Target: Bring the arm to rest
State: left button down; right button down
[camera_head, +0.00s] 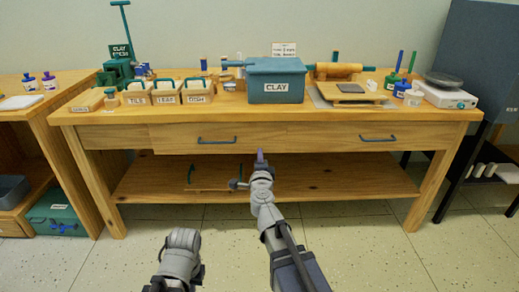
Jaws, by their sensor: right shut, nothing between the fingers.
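My right arm reaches up from the bottom of the head view, and its gripper (261,158) is in front of the workbench, just below the drawer front. The right gripper is shut and holds nothing. My left arm shows only as a grey folded link (180,255) at the lower left. The left gripper's fingers cannot be seen.
The floor (350,240) in front is clear.

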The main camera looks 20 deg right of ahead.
jog(key=s+a+f+n+g+y, duration=0.25)
jog(key=a+f+n+y, duration=0.2)
jog(key=a+n, duration=0.3)
jog(key=s+a+f+n+g+y, duration=0.2)
jog(key=a+f+n+g+y, duration=0.15)
jog(key=a+n+y, duration=0.35)
jog(key=s+d+f+n+g+h, duration=0.3)
jog(key=s+d+f+g, duration=0.2)
jog(key=s+f, duration=0.3)
jog(key=s+d+f+n+g+h, duration=0.4)
jog(key=s+f+g, duration=0.2)
jog(key=s, duration=0.5)
jog(key=s+a+r+n+h+p, duration=0.1)
jog(key=s+a+n, duration=0.1)
jog(key=a, duration=0.3)
jog(key=s+a+r+n+p, duration=0.1)
jog(key=s+a, duration=0.2)
jog(key=a, duration=0.2)
notch_tip(320, 180, up, 38)
jog(key=p, duration=3.8)
jog(key=shift+a+r+g, duration=0.2)
jog(key=shift+a+g, duration=0.1)
jog(key=shift+a, duration=0.15)
jog(key=shift+s, duration=0.1)
